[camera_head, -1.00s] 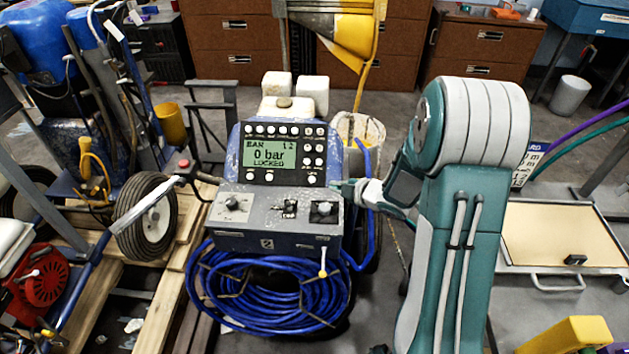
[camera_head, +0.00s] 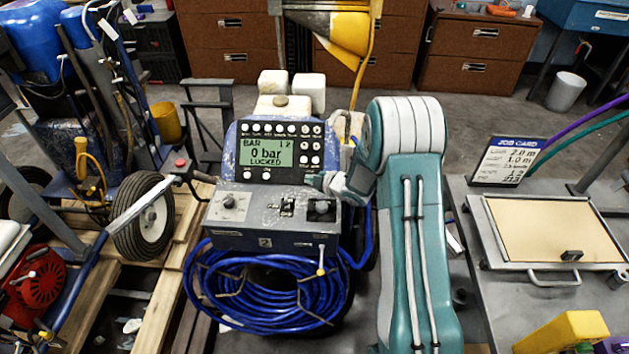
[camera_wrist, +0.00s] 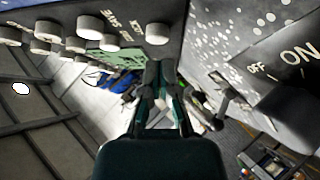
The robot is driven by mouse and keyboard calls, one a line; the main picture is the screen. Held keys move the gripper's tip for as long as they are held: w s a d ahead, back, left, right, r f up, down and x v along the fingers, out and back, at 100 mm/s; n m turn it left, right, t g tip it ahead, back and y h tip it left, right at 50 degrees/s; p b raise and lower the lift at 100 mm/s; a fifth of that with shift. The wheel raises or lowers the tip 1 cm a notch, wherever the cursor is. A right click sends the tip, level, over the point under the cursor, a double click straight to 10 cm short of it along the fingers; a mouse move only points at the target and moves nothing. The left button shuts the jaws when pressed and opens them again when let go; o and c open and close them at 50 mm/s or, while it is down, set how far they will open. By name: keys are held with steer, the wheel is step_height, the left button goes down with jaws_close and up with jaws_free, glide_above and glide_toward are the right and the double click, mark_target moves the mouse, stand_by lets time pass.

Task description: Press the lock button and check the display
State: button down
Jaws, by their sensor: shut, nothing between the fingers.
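My gripper (camera_head: 316,181) is at the panel's lower right corner, just above the grey switch box, and is shut and empty. In the wrist view my gripper (camera_wrist: 157,72) has its fingertips together, close to the panel face. A white button (camera_wrist: 157,33) beside the label "LOCK" is just beyond the fingertips there. I cannot tell whether they touch any button; in the head view the gripper partly covers that corner.
The grey switch box (camera_head: 258,212) with a dial and switches lies below the panel. A blue hose coil (camera_head: 265,295) hangs under it. A job card (camera_head: 507,160) and a tan board (camera_head: 555,232) are on the right bench. A wheeled machine (camera_head: 145,215) stands left.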

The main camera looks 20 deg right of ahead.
steer(key=shift+w+d+f, duration=0.25)
steer(key=shift+w+f, duration=0.2)
steer(key=shift+w, duration=0.05)
steer(key=shift+w+d+f, duration=0.2)
steer(key=shift+w+f, duration=0.25)
steer(key=shift+f, duration=0.05)
steer(key=shift+s, duration=0.1)
steer(key=shift+f, duration=0.1)
